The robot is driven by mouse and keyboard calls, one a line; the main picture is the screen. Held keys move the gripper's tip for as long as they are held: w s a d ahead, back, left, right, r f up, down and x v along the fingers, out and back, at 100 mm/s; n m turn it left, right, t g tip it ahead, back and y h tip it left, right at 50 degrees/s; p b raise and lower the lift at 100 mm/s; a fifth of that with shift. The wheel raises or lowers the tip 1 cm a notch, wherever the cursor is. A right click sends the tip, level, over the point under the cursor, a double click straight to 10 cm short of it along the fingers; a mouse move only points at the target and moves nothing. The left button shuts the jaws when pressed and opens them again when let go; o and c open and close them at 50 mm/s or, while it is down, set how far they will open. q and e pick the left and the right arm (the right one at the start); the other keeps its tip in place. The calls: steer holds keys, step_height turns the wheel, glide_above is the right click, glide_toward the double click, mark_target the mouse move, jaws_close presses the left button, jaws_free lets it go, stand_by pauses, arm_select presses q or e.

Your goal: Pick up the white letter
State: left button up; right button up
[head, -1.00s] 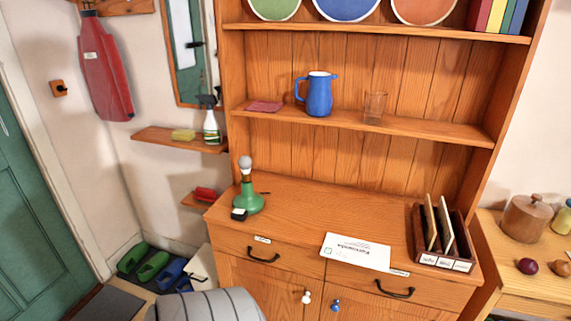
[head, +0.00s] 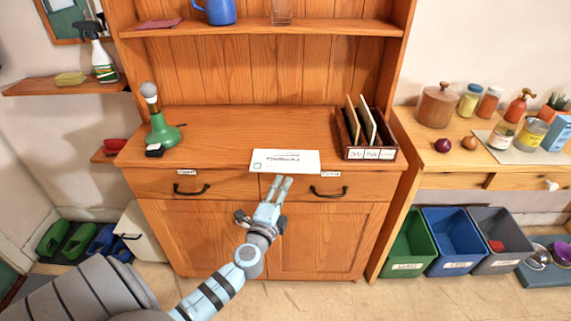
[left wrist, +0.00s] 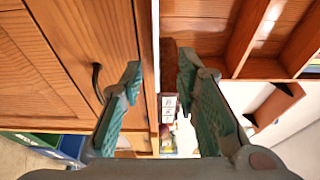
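The white letter (head: 285,158) lies flat on the dresser top at its front edge, between the lamp and the letter rack. Its front edge seems to overhang slightly. It bears dark writing and a small green square. My left gripper (head: 283,181) is just in front of the letter and below it in the head view, fingers pointing at it. In the left wrist view the gripper (left wrist: 160,70) is open, with a gap between its fingers and nothing held. My right gripper is not in view.
A letter rack (head: 370,153) with two upright cards stands right of the letter. A green lamp (head: 163,131) stands at the left of the wooden dresser (head: 225,119). Drawer handles (head: 328,193) stick out below the top. Bins (head: 452,240) stand at the right.

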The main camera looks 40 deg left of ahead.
mark_target(292, 168)
arm_select(q)
steer(key=x, duration=0.3)
steer(key=b+x, duration=0.1)
steer(key=x, duration=0.5)
steer(key=shift+w+a+f, duration=0.2)
steer(key=shift+w+f, duration=0.1)
steer(key=shift+f, duration=0.05)
jaws_close()
